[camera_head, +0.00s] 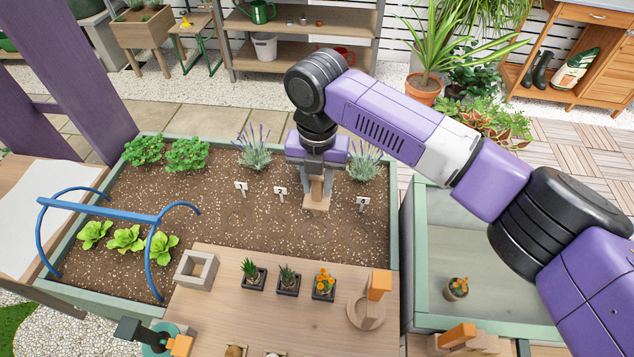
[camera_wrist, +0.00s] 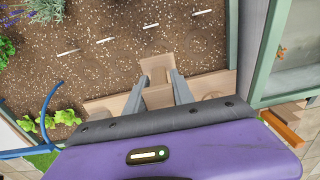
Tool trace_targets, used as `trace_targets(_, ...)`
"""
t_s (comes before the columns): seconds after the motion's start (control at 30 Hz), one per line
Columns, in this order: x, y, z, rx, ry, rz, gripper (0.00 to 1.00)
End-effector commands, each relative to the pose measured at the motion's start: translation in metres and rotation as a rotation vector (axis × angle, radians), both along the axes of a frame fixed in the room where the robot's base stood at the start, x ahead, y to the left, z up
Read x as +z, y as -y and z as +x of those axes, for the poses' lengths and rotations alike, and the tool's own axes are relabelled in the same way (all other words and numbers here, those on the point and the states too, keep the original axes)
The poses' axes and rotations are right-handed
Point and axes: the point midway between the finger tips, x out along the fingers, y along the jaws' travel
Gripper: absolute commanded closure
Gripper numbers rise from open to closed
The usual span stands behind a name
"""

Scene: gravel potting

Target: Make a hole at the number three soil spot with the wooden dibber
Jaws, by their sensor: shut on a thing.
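My gripper (camera_head: 318,172) hangs over the right part of the soil bed (camera_head: 200,225), shut on the pale wooden dibber (camera_head: 316,201). In the wrist view, the dibber (camera_wrist: 158,97) sits between the two grey fingers of my gripper (camera_wrist: 157,82). Its tip is not clear, so I cannot tell whether it touches the soil. White number markers stand left (camera_head: 241,187), middle (camera_head: 280,191) and right (camera_head: 362,202) in the head view. The wrist view shows another marker in the row (camera_wrist: 151,25); my gripper seems to hide it in the head view. The number three spot is not clearly visible.
In front of the bed, a wooden table (camera_head: 230,325) holds small potted plants (camera_head: 288,280), a square frame (camera_head: 196,268) and a wooden stand with an orange block (camera_head: 379,284). Lavender (camera_head: 253,150) grows behind the markers. A blue hoop frame (camera_head: 98,209) spans lettuces at left.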

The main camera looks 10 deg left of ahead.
Motion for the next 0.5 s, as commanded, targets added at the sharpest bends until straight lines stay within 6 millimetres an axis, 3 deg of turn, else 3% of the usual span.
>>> trace_targets(0.27, -0.009, 0.000, 0.001, 0.022, 0.000, -0.001, 1.00)
trace_targets(0.5, -0.031, 0.000, 0.001, 0.020, 0.001, -0.001, 1.00)
